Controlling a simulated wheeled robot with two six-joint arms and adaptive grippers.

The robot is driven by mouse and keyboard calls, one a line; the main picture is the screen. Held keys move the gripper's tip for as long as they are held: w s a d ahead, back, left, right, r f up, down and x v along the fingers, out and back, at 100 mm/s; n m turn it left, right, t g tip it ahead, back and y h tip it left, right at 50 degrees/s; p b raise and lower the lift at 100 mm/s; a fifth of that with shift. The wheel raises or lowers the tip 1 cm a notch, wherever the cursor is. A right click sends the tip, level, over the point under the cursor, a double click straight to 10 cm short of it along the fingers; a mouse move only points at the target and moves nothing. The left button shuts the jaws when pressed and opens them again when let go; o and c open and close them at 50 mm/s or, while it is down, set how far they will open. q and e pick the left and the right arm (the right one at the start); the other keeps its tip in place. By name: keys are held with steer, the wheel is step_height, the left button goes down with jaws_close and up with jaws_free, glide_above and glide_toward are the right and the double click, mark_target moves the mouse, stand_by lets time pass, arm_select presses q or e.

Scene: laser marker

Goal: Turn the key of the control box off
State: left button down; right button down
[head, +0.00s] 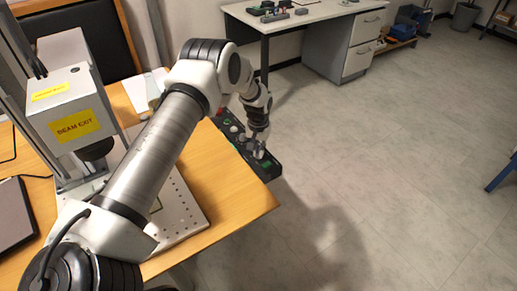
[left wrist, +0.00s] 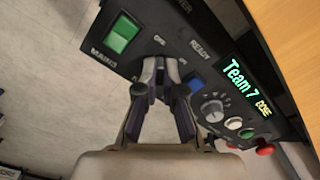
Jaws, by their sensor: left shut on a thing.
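The black control box (head: 268,170) sits at the right edge of the wooden desk in the head view. In the left wrist view the control box (left wrist: 205,45) fills the upper part, tilted. It has a lit green MAINS switch (left wrist: 120,37), a blue button (left wrist: 194,80), a Team 7 display (left wrist: 245,84) and a grey knob (left wrist: 214,109). My left gripper (head: 257,152) reaches down onto the box. In the left wrist view its fingertips (left wrist: 161,66) are closed together between the MAINS switch and the blue button, on the key. The key is mostly hidden by the fingers, so its angle cannot be told.
The laser marker head (head: 72,110) stands on the desk (head: 235,215) at the left, with a perforated plate (head: 185,212) below it. A laptop (head: 14,215) lies at the far left. A second table (head: 310,12) stands at the back.

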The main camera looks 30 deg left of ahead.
arm_select(q)
steer(key=shift+n, duration=0.6)
steer(key=c, duration=1.3)
jaws_free()
step_height(320, 180, up, 12)
